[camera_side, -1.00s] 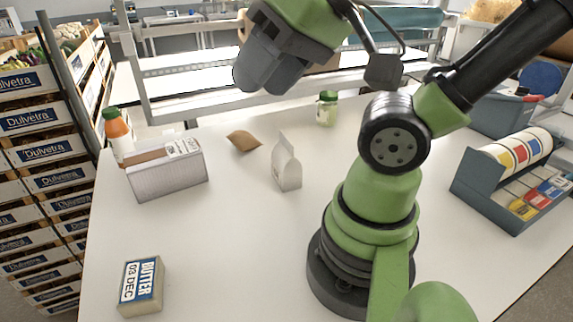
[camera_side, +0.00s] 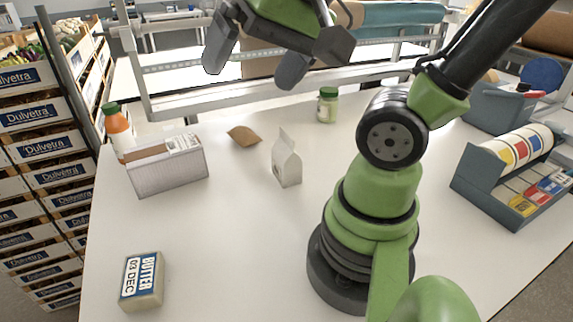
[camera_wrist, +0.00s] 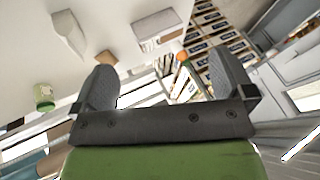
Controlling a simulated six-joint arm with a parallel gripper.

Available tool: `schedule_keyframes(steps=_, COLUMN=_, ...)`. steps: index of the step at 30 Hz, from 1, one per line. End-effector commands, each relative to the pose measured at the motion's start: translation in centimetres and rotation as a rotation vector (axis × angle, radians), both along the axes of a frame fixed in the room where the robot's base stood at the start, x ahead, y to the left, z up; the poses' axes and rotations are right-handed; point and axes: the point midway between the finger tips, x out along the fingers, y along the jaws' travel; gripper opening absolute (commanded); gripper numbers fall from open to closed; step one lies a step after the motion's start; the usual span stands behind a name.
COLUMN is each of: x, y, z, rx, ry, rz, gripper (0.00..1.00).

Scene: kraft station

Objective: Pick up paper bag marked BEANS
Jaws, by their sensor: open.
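A white paper bag (camera_side: 287,166) with a folded top stands upright near the middle of the table; no marking on it can be read. It also shows in the wrist view (camera_wrist: 70,34) at the upper left. A small brown packet (camera_side: 243,137) lies flat behind and left of it, and shows in the wrist view (camera_wrist: 106,58). I cannot tell whether either is marked BEANS. My gripper (camera_side: 252,72) is open and empty, high above the back of the table, apart from both. Its two fingers show in the wrist view (camera_wrist: 161,85).
A grey-sided box (camera_side: 168,174) and an orange bottle (camera_side: 117,128) stand at the left. A butter block (camera_side: 142,281) lies at front left. A green-lidded jar (camera_side: 327,105) stands at the back. A blue rack (camera_side: 485,190) stands right. The front middle is clear.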

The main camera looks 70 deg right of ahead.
Motion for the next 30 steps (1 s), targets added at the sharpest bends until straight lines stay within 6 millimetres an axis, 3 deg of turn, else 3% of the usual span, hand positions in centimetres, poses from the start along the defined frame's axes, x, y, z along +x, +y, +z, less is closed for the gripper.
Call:
schedule_keyframes(steps=3, x=2.6, y=-3.7, z=-1.3, rx=0.092, ry=0.132, rz=-0.335, gripper=1.00)
schedule_keyframes(steps=7, x=4.4, y=-8.5, z=-3.6, rx=0.195, ry=0.251, rz=-0.723, gripper=1.00)
schedule_keyframes(steps=11, x=4.9, y=-13.6, z=-6.7, rx=0.289, ry=0.350, rz=-1.105, gripper=1.00)
schedule_keyframes(steps=15, x=4.2, y=-17.9, z=-10.0, rx=0.366, ry=0.426, rz=-1.440, gripper=1.00)
schedule_keyframes(steps=21, x=3.0, y=-20.7, z=-12.8, rx=0.417, ry=0.473, rz=-1.685, gripper=1.00)
schedule_keyframes(steps=30, x=2.8, y=-20.9, z=-17.0, rx=0.423, ry=0.483, rz=-1.714, gripper=1.00)
